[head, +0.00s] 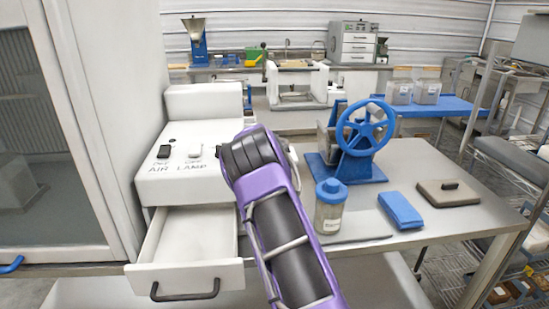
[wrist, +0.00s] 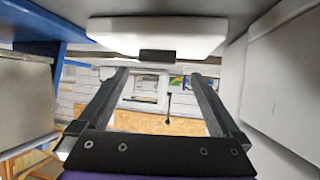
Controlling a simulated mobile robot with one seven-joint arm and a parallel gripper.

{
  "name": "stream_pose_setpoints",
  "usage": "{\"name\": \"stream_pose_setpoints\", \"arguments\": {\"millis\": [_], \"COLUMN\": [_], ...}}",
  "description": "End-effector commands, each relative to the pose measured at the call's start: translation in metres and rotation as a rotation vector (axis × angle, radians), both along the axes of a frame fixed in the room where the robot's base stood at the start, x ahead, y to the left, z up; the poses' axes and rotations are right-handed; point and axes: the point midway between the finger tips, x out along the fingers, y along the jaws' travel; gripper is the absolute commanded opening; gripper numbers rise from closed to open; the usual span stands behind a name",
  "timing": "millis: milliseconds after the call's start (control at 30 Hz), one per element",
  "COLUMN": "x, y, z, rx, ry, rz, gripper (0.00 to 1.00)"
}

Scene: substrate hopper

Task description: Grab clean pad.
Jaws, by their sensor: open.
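No pad is marked as clean in view. A flat blue block (head: 400,210), which may be the pad, lies on the grey table, right of a blue-lidded jar (head: 329,207). My purple arm reaches up across the middle of the head view and hides my gripper there. In the wrist view my gripper (wrist: 162,80) is open, its two dark fingers apart with nothing between them. A white slab with a dark tab (wrist: 158,33) shows above the fingertips; I cannot tell what it is.
A white box with switches (head: 180,175) stands left, above an open drawer (head: 190,275) whose visible inside looks empty. The table's front right is clear.

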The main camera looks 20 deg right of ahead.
Motion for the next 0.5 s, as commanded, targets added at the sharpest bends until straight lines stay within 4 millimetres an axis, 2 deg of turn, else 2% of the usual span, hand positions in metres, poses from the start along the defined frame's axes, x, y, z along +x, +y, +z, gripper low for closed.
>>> {"name": "stream_pose_setpoints", "arguments": {"millis": [200,500], "x": [0.019,0.035], "y": [-0.015,-0.020], "z": [-0.016,-0.025], "rx": [0.001,0.000], "ry": [0.001,0.001], "rz": [-0.003,-0.002], "gripper": [1.00,1.00]}}
